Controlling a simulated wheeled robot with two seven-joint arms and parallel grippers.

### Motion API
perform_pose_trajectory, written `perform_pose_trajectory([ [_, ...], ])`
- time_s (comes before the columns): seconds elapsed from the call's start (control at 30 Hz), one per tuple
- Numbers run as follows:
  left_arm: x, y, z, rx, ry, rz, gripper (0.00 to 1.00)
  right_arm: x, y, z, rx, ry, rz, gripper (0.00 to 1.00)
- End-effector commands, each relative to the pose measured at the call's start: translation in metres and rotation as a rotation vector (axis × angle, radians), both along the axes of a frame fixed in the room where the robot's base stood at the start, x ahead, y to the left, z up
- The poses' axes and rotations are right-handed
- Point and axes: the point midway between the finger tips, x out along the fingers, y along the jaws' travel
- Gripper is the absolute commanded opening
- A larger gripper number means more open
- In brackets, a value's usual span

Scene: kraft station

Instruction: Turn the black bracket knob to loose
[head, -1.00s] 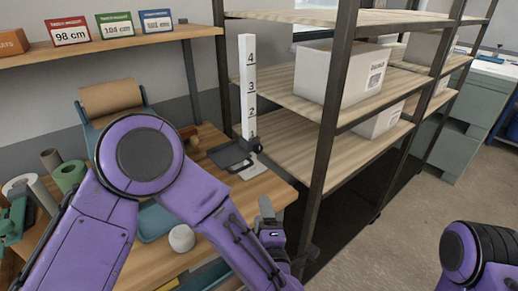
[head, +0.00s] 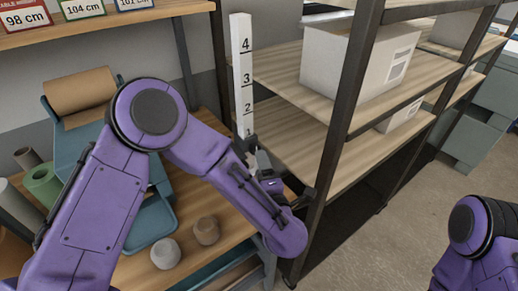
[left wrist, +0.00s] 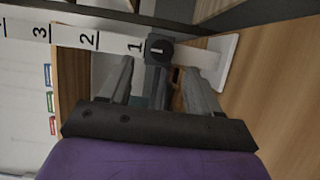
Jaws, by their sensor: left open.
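The black bracket knob (left wrist: 160,47) shows in the left wrist view as a round dark knob with a pale mark, on a dark bracket beside the number 1 of the white post. The white numbered post (head: 241,75) stands at the table's back right in the head view; its base plate (left wrist: 228,63) shows in the wrist view. My left gripper (head: 247,148) is at the post's lower part and hides most of the bracket there. In the wrist view its open fingers (left wrist: 158,72) point at the knob, one on each side. Contact cannot be told. My right gripper is out of view.
A metal rack (head: 332,125) with wooden shelves and white boxes (head: 352,58) stands close right of the gripper.

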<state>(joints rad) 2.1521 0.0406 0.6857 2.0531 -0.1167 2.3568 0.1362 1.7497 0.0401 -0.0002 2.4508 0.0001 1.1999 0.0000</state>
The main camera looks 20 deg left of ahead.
Motion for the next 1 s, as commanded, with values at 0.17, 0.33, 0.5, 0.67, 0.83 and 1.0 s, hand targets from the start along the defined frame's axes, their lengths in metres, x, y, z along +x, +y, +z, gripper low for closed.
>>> perform_pose_trajectory([
  [0.17, 0.03, 0.019, 0.003, -0.001, 0.002, 0.005, 0.63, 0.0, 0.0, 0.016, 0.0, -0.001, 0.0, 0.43],
  [0.33, 0.044, 0.025, 0.001, 0.0, 0.001, -0.001, 0.63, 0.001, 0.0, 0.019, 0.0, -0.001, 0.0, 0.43],
  [0.5, 0.046, 0.025, 0.0, 0.002, 0.0, -0.003, 0.63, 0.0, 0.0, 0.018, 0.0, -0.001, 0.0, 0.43],
  [0.67, 0.046, 0.024, 0.0, 0.002, 0.001, -0.004, 0.37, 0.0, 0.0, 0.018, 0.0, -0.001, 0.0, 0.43],
  [0.83, 0.046, 0.024, 0.0, 0.002, 0.001, -0.004, 0.07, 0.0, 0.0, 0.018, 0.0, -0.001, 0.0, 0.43],
  [1.0, 0.046, 0.024, -0.002, -0.007, -0.011, -0.004, 0.07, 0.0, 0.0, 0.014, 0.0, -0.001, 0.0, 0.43],
])
